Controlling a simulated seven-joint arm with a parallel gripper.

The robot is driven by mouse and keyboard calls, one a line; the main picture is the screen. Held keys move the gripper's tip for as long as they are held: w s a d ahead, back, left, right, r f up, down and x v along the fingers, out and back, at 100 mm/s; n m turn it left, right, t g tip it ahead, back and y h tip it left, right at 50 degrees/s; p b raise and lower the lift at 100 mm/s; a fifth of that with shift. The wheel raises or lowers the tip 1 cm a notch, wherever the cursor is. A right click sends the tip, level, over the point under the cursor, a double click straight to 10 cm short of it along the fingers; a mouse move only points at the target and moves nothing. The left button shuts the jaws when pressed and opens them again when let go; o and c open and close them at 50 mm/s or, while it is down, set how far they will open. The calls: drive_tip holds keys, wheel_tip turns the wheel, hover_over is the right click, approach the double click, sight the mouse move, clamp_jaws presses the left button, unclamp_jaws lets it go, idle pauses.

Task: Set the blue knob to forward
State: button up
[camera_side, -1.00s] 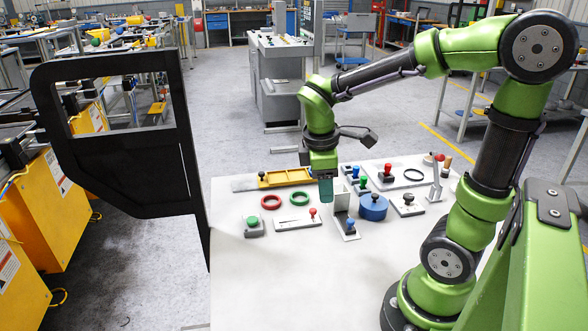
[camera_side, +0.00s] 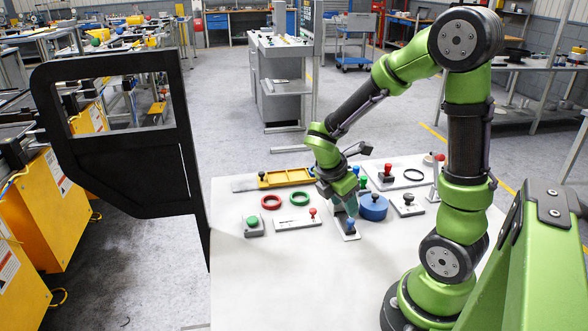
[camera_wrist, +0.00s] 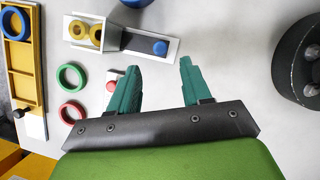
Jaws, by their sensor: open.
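The blue knob (camera_side: 350,226) sits on a light plate with an upright panel on the table, and it also shows in the wrist view (camera_wrist: 160,47). My gripper (camera_side: 350,212) is tilted and close above the knob in the side view. In the wrist view my gripper (camera_wrist: 160,68) has its two teal fingers apart with nothing between them. The knob appears just beyond the fingertips there, and I see no contact. The panel is partly hidden by my gripper in the side view. Which way the knob is set is too small to tell.
A blue round block (camera_side: 372,208) stands close to the right of the knob. A red-knob plate (camera_side: 297,221), a green button box (camera_side: 253,226), red (camera_side: 271,202) and green (camera_side: 299,198) rings lie to the left. The front of the table (camera_side: 290,280) is clear.

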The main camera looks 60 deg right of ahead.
sight(350, 220)
drive_tip(key=x, duration=0.6)
drive_tip(key=shift+s+d+f, duration=0.1)
drive_tip(key=shift+d+f, duration=0.05)
clamp_jaws()
